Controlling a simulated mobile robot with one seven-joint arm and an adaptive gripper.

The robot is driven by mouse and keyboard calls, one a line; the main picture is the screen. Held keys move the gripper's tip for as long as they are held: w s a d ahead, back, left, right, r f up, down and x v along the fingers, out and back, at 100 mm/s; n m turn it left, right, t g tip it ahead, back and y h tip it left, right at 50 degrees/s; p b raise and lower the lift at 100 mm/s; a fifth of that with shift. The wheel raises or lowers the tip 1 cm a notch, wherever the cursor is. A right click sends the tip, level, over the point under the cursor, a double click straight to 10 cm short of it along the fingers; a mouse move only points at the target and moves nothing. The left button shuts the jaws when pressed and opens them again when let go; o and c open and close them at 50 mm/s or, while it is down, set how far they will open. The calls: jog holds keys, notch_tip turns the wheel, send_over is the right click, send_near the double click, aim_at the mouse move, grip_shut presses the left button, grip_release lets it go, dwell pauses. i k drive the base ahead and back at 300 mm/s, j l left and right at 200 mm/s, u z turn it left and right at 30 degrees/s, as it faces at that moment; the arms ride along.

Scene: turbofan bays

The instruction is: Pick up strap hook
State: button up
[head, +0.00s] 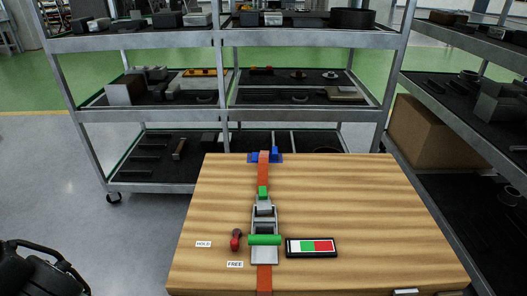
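An orange-red strap (263,176) runs front to back along the wooden table top. Its far end has a red piece (264,156), which looks like the strap hook, at a blue bracket (276,155) by the table's back edge. The strap passes through a grey metal ratchet (264,219) with a green bar across it. The hook's exact fit in the bracket is too small to tell.
A small red knob lever (235,240) stands left of the ratchet, near HOLD (204,244) and FREE (235,265) labels. A white-green-red indicator panel (312,247) lies right of it. Loaded shelves (150,115) stand behind. The table's right half is mostly clear.

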aim_at(262, 202)
jog(key=i+j+z, duration=0.1)
jog(key=z, duration=0.25)
jog(key=j+z, duration=0.35)
jog(key=i+j, duration=0.4)
jog(key=j+z, duration=0.05)
